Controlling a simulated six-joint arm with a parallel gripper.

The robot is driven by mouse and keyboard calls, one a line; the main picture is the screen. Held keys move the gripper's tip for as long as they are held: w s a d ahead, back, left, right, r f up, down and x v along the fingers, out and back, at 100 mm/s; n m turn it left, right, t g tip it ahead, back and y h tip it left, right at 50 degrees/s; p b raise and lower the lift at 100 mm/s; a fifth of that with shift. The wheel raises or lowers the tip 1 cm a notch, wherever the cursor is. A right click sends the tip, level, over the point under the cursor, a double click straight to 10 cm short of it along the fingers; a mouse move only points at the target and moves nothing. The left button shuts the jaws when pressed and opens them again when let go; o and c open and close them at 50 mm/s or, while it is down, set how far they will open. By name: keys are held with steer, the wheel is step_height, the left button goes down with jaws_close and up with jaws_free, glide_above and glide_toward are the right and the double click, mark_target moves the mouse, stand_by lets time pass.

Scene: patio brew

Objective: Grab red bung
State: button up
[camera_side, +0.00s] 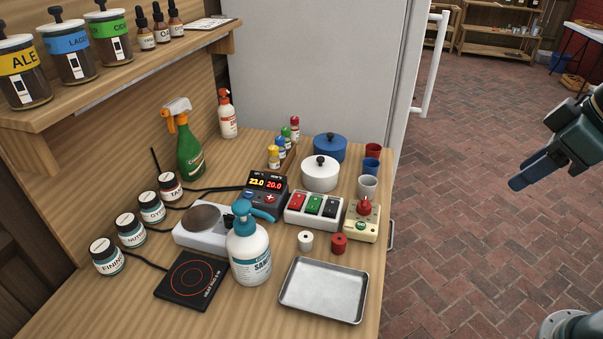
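The red bung (338,243) is a small red cylinder with a dark hole in its top. It stands upright on the wooden bench, just behind the metal tray and in front of the yellow box. A similar white bung (305,240) stands to its left, apart from it. My gripper (520,182) is at the right, raised over the brick floor and well clear of the bench and the bung. Its fingers are seen from the side and overlap, so their opening is hidden. No object shows in them.
An empty metal tray (324,291) lies in front of the bung. A cream box with a red knob (362,221) and a switch box (314,209) stand behind. A tall white pump bottle (250,257) stands to the left. The space right of the bench is open.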

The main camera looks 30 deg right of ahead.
steer(key=w+a+f+n+g+y, duration=0.1)
steer(key=w+a+f+n, duration=0.15)
steer(key=w, duration=0.25)
steer(key=w+a+f+n+g+y, duration=0.1)
steer(key=w+a+n, duration=0.1)
steer(key=w+n, duration=0.25)
steer(key=n+g+y, duration=0.2)
steer(key=n+y, duration=0.1)
steer(key=n, duration=0.3)
glide_toward(340, 239)
steer(key=shift+v, duration=1.75)
steer(key=shift+x, duration=4.25)
steer(key=shift+a, duration=0.1)
steer(key=shift+x, duration=2.55)
